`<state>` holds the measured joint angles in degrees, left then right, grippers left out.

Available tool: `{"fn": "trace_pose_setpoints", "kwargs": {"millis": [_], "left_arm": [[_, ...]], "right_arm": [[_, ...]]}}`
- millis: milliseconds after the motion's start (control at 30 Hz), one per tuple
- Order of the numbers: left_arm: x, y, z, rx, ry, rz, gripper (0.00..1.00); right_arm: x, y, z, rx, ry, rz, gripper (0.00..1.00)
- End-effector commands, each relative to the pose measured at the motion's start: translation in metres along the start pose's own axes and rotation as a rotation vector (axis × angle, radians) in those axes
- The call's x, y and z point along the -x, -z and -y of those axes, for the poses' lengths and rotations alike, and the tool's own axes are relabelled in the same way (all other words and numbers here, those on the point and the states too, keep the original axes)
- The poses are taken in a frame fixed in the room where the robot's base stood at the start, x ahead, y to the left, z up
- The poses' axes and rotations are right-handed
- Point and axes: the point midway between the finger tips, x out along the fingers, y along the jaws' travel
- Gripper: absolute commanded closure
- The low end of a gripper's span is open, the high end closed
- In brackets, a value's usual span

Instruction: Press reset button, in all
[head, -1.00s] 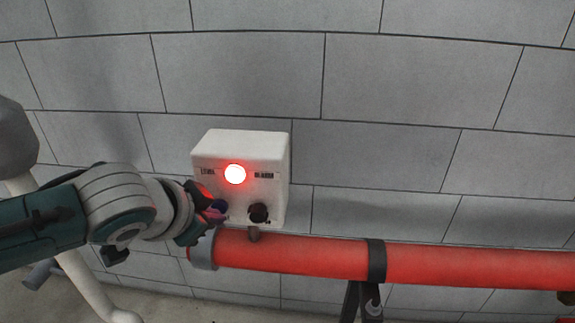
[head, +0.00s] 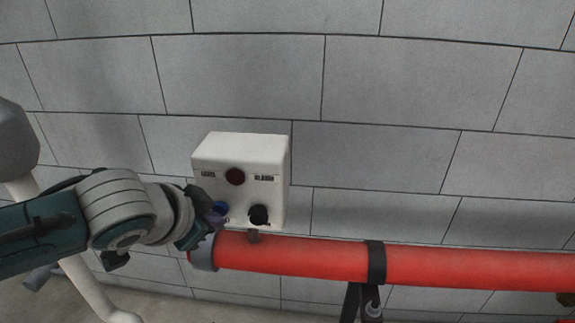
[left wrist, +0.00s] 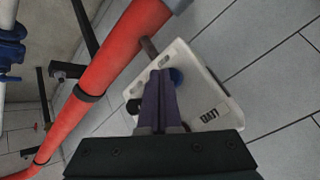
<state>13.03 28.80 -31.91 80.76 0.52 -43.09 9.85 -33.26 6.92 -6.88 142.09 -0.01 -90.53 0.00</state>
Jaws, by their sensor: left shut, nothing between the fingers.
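The white alarm box (head: 243,160) is on the grey wall, with a round lamp (head: 235,176), now dark red, on its front. A blue button (head: 221,208) sits at the lower left of the front, and a black knob (head: 258,215) at the lower right. My left gripper (head: 213,212) is shut and empty, its tips at the blue button. In the left wrist view the shut fingers (left wrist: 161,75) reach the box beside the blue button (left wrist: 176,77), partly covering it; I cannot tell whether they touch. My right gripper is not in view.
A red pipe (head: 320,258) runs along the wall just below the box, with a black clamp (head: 375,262) and stand. It also shows in the left wrist view (left wrist: 110,62). A white pipe (head: 85,290) stands at the left. The wall right of the box is clear.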

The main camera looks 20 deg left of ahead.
Motion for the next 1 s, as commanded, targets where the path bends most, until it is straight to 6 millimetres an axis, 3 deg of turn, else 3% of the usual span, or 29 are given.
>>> {"fn": "trace_pose_setpoints", "kwargs": {"millis": [500, 1000], "left_arm": [[0.008, -0.005, -0.005, 0.000, -0.001, 0.001, 1.00], [0.040, -0.027, -0.028, 0.001, -0.002, 0.002, 1.00]], "right_arm": [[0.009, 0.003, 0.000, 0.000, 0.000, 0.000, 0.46], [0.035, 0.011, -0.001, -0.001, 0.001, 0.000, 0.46]]}}
